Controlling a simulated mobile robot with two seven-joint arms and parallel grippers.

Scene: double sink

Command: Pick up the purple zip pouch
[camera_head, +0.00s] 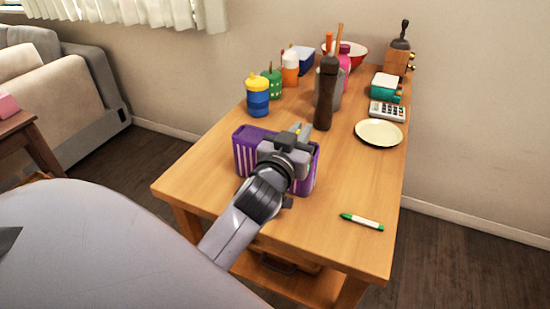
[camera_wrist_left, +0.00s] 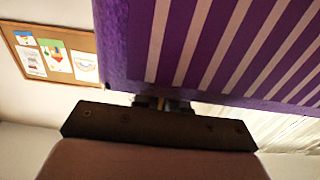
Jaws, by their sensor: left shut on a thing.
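The purple zip pouch (camera_head: 244,150) with pale stripes stands near the front left of the wooden table in the head view. My left gripper (camera_head: 300,133) reaches over it from the front and is shut on it near its top; the gripper and wrist hide the pouch's middle. In the left wrist view the striped pouch (camera_wrist_left: 215,45) fills the upper right, right up against the gripper (camera_wrist_left: 162,103). I cannot tell whether the pouch touches the table. My right gripper is not in view.
On the wooden table (camera_head: 300,235), a green-and-white marker (camera_head: 362,222) lies at front right. A pale plate (camera_head: 379,133), a calculator (camera_head: 388,110), a dark brown pepper mill (camera_head: 325,95) and a blue-yellow bottle (camera_head: 257,97) stand farther back. The front left tabletop is clear.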

